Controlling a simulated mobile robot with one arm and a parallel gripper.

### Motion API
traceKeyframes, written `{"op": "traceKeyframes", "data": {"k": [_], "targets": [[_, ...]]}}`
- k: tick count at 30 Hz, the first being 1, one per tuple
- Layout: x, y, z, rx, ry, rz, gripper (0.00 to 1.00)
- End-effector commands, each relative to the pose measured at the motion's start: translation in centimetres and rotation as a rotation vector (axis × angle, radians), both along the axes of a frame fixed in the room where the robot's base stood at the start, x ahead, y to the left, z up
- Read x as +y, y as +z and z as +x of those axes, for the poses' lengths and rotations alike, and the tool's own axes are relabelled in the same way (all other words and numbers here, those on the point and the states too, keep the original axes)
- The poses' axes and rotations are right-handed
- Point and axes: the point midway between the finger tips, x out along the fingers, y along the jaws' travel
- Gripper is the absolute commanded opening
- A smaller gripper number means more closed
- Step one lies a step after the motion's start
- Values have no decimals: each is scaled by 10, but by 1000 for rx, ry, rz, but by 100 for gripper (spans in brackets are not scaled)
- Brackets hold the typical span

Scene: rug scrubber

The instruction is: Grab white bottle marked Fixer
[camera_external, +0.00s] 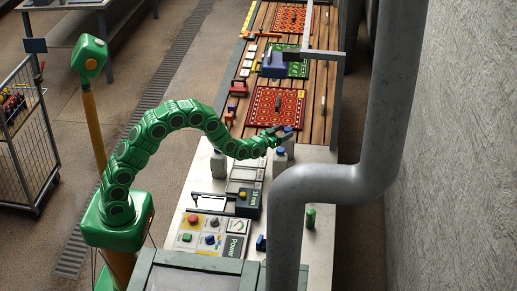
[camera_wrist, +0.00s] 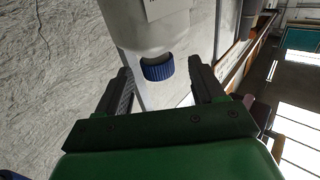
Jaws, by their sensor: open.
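A white bottle with a blue cap (camera_wrist: 150,30) fills the top of the wrist view, upside down in the picture. Only a corner of its label shows and I cannot read it. My gripper (camera_wrist: 162,78) is open, its two fingers on either side of the blue cap with gaps visible. In the external view my gripper (camera_external: 279,131) is at the far end of the white bench top, by two blue-capped white bottles (camera_external: 280,161) and (camera_external: 289,139). No marking is readable on any bottle.
The white bench (camera_external: 319,185) holds a control panel (camera_external: 212,233), a dark green device (camera_external: 248,203) and a green can (camera_external: 311,218). A thick grey pipe (camera_external: 392,110) blocks part of the view at right. A red rug (camera_external: 262,108) lies on wooden slats beyond.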

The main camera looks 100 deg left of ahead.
Motion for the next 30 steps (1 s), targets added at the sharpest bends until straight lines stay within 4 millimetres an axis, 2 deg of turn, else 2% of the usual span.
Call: {"op": "traceKeyframes", "data": {"k": [7, 17, 30], "targets": [[18, 1, 19, 1, 1, 1, 68], [22, 2, 22, 0, 0, 1, 68], [22, 2, 22, -1, 0, 1, 1]]}}
